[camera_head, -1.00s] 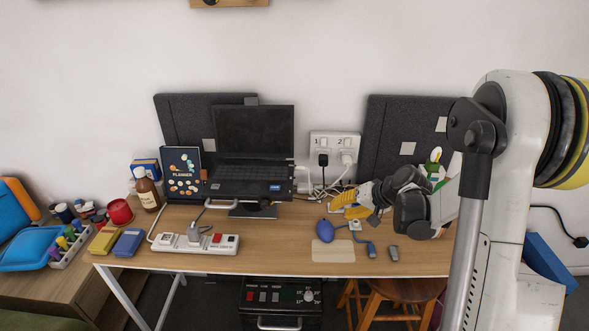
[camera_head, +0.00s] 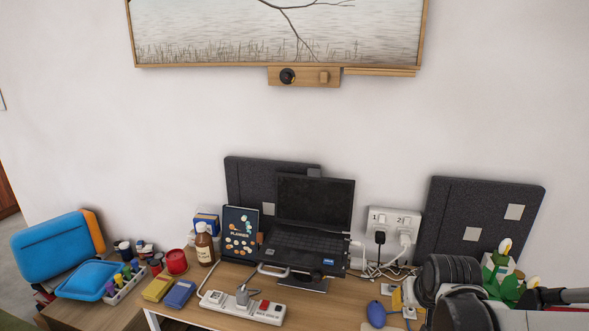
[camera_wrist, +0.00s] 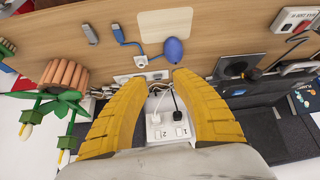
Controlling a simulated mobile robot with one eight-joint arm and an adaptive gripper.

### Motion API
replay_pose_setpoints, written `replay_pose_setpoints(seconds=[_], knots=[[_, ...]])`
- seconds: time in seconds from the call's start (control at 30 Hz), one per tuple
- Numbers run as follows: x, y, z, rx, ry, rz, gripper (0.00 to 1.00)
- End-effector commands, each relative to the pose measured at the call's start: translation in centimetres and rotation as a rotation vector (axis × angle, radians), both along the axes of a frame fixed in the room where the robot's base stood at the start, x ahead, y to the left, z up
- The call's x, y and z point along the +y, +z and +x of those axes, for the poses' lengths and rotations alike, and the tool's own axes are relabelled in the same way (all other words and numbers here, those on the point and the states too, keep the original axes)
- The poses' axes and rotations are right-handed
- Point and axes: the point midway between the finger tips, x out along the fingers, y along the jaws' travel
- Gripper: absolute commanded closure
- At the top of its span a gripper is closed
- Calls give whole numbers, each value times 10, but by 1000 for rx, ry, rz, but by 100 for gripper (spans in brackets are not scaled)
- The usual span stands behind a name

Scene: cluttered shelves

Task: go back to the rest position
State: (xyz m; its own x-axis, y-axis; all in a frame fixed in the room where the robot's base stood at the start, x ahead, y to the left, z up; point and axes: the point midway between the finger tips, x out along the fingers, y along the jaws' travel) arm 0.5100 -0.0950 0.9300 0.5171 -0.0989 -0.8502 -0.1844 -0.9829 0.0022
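My gripper (camera_wrist: 160,77) shows in the wrist view as two yellow ribbed fingers with a clear gap between them and nothing held. It hangs over the desk, in front of the white socket box (camera_wrist: 168,130) with its two plugs. In the head view, a bit of yellow finger (camera_head: 396,299) shows at the lower right beside my dark arm joint, which hides most of the gripper. The socket box (camera_head: 393,222) stands against the wall in the head view, right of the laptop (camera_head: 314,203).
The wooden desk (camera_head: 340,298) holds a power strip (camera_head: 242,308), a brown bottle (camera_head: 204,245), a planner (camera_head: 241,232) and a blue bulb (camera_head: 376,314). A potted plant (camera_wrist: 65,92) is close left of my fingers in the wrist view.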

Motion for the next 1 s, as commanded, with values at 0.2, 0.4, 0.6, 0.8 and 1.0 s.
replay_pose_setpoints(seconds=[0.2,0.4,0.6,0.8,1.0], knots=[[49,54,-60,-28,82,-3,69],[80,76,-115,-52,146,-5,69],[93,80,-145,-64,180,-4,69],[95,81,-150,-67,186,-4,69],[95,81,-149,-67,186,-5,69]])
